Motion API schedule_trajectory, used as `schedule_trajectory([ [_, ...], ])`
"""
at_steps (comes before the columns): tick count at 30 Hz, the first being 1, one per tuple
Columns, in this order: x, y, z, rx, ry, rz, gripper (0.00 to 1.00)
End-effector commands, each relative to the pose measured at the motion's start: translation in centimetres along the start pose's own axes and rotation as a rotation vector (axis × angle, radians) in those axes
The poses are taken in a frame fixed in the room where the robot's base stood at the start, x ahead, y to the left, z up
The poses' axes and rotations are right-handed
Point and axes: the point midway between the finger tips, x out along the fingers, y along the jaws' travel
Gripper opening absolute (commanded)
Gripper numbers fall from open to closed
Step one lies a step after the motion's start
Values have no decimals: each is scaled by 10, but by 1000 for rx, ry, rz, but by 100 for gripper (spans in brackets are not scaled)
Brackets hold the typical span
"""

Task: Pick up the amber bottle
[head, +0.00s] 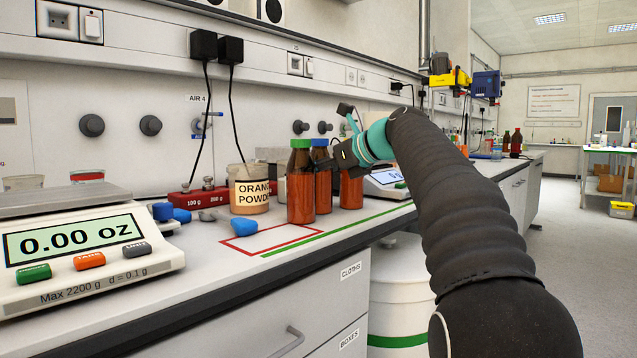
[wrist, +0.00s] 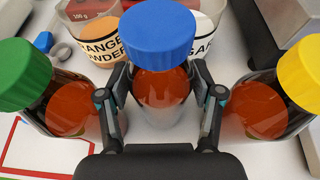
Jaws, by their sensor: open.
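Three amber bottles with orange-red contents stand in a row on the bench. The green-capped bottle (head: 301,190) is nearest in the head view and at left in the wrist view (wrist: 68,108). The blue-capped bottle (head: 323,190) is in the middle and central in the wrist view (wrist: 160,88). The third bottle (head: 351,191) has its cap hidden by my gripper in the head view; the wrist view shows a yellow cap (wrist: 300,70). My gripper (wrist: 161,80) is open, with one finger on each side of the blue-capped bottle. Firm finger contact cannot be told.
My fingers sit in narrow gaps beside the green- and yellow-capped bottles. An orange powder jar (head: 250,190) and another labelled jar (wrist: 203,28) stand behind. A scale (head: 85,240) is at left. A red-outlined area (head: 262,243) on the bench is empty.

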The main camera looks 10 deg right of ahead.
Motion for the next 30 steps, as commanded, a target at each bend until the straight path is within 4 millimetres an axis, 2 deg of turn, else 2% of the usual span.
schedule_trajectory([
  [4,-1,0,0,0,0,-1,66],
  [5,-1,0,0,0,0,-1,63],
  [11,-1,0,0,-1,0,-1,13],
  [20,-2,0,3,-2,-1,-1,12],
  [26,-8,0,16,-3,-2,-1,12],
  [30,-14,0,32,-2,-2,-1,12],
])
